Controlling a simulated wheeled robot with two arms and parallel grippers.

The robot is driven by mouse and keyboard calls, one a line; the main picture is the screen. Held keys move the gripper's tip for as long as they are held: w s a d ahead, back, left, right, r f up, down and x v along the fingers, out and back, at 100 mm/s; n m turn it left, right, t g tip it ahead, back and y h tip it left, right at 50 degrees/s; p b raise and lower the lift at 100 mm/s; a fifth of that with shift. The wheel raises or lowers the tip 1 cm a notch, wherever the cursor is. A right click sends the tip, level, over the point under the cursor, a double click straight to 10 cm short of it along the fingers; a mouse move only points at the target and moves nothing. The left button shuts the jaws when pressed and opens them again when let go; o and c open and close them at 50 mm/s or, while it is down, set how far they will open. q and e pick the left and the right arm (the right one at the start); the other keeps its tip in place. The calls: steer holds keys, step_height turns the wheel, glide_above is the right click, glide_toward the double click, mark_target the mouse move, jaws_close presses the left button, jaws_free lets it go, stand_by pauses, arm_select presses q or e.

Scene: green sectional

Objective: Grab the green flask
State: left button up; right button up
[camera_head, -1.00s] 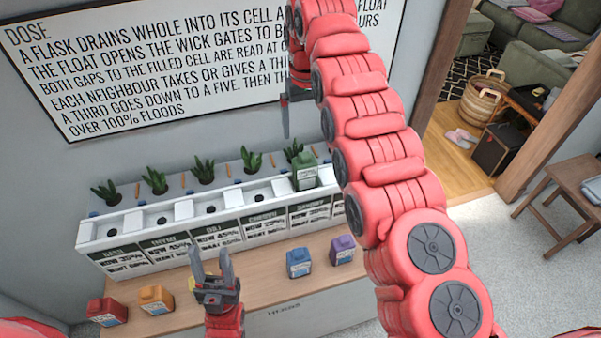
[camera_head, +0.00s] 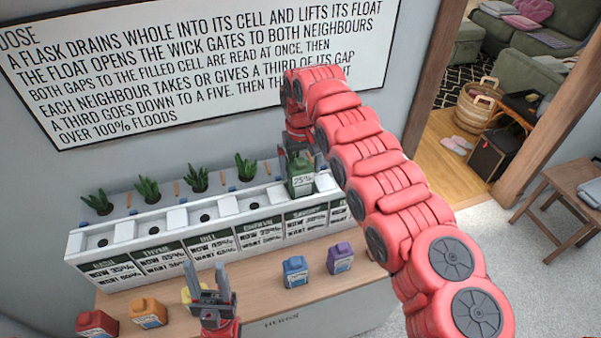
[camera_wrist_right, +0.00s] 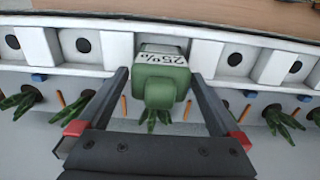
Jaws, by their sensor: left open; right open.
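The green flask (camera_head: 300,182) stands upright in one of the right-hand cells of the white planter (camera_head: 160,222), with a "25%" label on its front. In the right wrist view the green flask (camera_wrist_right: 160,80) lies between the two spread fingers of my right gripper (camera_wrist_right: 160,95), its cap towards me. The fingers are on either side of it with small gaps visible. In the head view my right gripper (camera_head: 296,158) is at the flask and partly hidden by my arm. My left gripper (camera_head: 208,285) is open and empty in front of the planter.
Red (camera_head: 95,323), orange (camera_head: 148,313), blue (camera_head: 295,271) and purple (camera_head: 340,258) flasks stand on the wooden counter (camera_head: 262,290). A yellow flask (camera_head: 187,293) is partly hidden by my left gripper. Several plants (camera_head: 198,178) line the back of the planter.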

steer(key=shift+f, duration=0.9)
steer(key=c, duration=1.4)
steer(key=shift+r, duration=0.2)
